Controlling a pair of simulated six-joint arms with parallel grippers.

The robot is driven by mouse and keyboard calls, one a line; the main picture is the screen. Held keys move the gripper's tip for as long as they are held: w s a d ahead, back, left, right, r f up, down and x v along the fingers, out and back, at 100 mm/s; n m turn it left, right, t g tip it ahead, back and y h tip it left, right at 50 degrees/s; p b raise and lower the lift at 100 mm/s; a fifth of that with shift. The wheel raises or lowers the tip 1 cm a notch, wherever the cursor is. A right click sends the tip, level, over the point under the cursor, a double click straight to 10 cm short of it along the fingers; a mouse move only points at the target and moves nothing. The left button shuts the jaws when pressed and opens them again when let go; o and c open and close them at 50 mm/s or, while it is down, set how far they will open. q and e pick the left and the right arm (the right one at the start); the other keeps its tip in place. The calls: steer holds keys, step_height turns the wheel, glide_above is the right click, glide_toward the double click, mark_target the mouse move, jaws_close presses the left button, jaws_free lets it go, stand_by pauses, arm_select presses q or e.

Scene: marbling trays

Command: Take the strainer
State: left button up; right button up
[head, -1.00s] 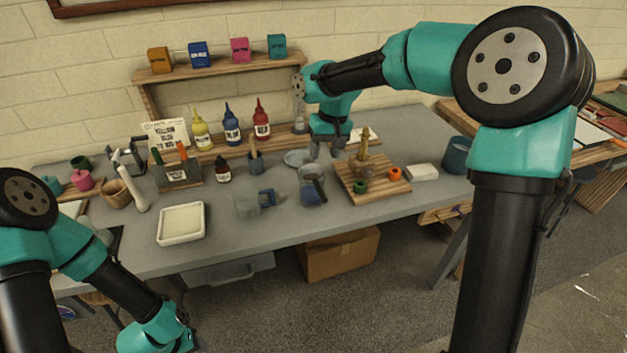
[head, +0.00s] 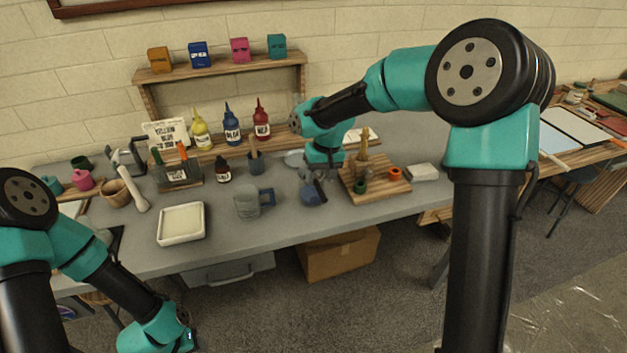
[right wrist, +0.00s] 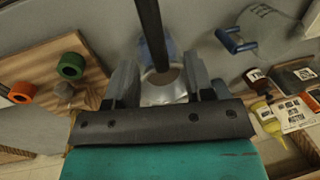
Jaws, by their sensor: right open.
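The strainer (head: 321,190) shows as a dark handle over a blue vessel (head: 311,196) near the middle of the table in the head view. In the right wrist view its long black handle (right wrist: 152,35) runs down from the top edge between my fingers. A pale round rim with a brownish middle (right wrist: 163,82) lies below the handle; I cannot tell whether it belongs to the strainer or the vessel. My right gripper (head: 313,176) is open just above the strainer, with its fingers (right wrist: 160,80) on either side of the handle.
A wooden board (head: 381,189) with green and orange rings stands close on the right. A clear jug with a blue handle (head: 246,204) is to the left, beside a white tray (head: 163,238). Dye bottles (head: 232,127) stand behind. Grey table is clear in front.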

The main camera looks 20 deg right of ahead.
mark_target(318, 183)
steer(key=shift+s+a+f, duration=0.1)
steer(key=shift+a+f, duration=0.05)
steer(key=shift+f, duration=0.8)
steer(key=shift+a+f, duration=0.1)
steer(key=shift+f, duration=0.85)
steer(key=shift+c, duration=0.3)
jaws_close()
